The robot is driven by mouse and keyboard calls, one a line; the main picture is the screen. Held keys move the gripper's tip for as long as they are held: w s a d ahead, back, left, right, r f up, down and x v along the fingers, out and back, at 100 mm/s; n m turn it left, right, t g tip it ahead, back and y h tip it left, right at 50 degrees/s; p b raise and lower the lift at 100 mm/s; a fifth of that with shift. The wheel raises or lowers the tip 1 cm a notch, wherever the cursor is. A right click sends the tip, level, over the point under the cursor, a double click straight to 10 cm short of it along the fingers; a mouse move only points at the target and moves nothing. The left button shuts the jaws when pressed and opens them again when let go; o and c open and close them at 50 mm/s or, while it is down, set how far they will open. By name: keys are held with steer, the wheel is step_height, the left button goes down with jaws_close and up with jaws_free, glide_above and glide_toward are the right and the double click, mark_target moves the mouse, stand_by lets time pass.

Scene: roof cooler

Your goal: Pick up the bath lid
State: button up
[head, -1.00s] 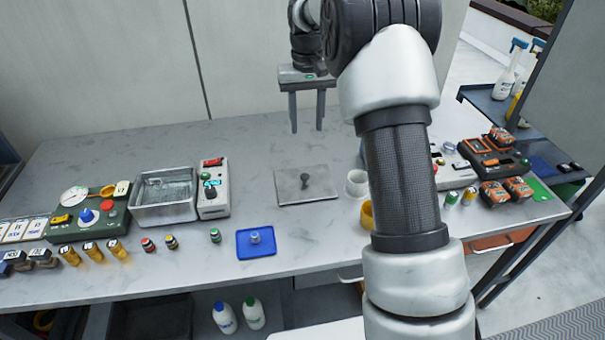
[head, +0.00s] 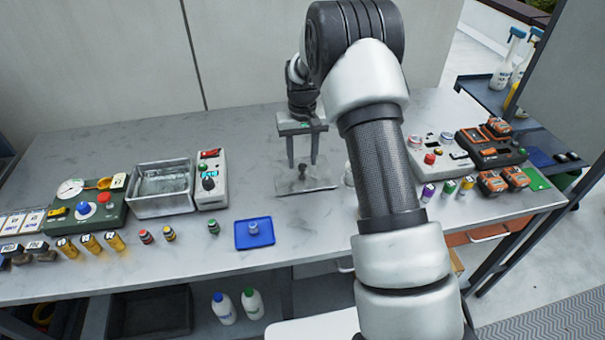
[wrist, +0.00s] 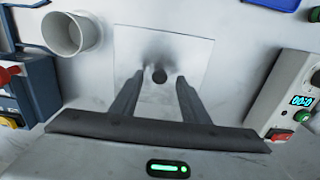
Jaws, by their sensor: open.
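The bath lid (head: 318,183) is a flat square metal plate with a dark knob (head: 302,171) at its middle. It lies on the grey worktop, right of the metal bath (head: 163,204). My gripper (head: 302,164) points down over the lid, its two fingers apart and empty. In the wrist view the lid (wrist: 190,48) lies beyond the fingertips, and the knob (wrist: 159,75) shows between and just past the open fingers (wrist: 157,78). I cannot tell the exact height of the fingertips above the plate.
A white controller box (head: 212,180) stands between bath and lid. A pale cup (wrist: 68,33) stands close beside the lid. A blue tray (head: 255,240) lies in front. Several small bottles and batteries line the front edge. The worktop behind the lid is clear.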

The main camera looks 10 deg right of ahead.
steer(key=shift+f, duration=0.85)
steer(key=shift+c, duration=0.3)
jaws_close()
steer(key=shift+r, duration=0.1)
